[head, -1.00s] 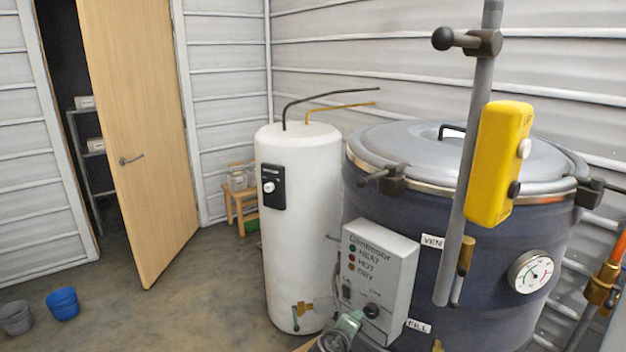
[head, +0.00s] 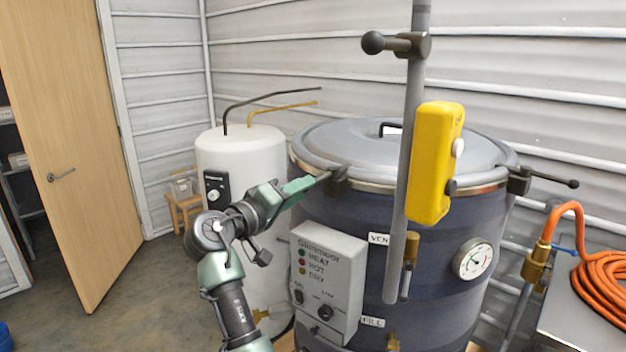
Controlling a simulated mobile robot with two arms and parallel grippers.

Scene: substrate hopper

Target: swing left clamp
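The left clamp (head: 337,176) is a dark block with a short handle on the left rim of the big dark hopper (head: 345,225). Its handle points left. The grey lid (head: 340,135) lies on the hopper. Another clamp (head: 520,181) with a ball-ended handle sticks out at the right rim.
A grey pole (head: 400,215) with a yellow control box (head: 430,160) stands in front of the hopper. A grey panel box (head: 325,270) is below the left clamp. A white tank (head: 270,160) stands behind my arm. An orange hose (head: 600,280) lies at right.

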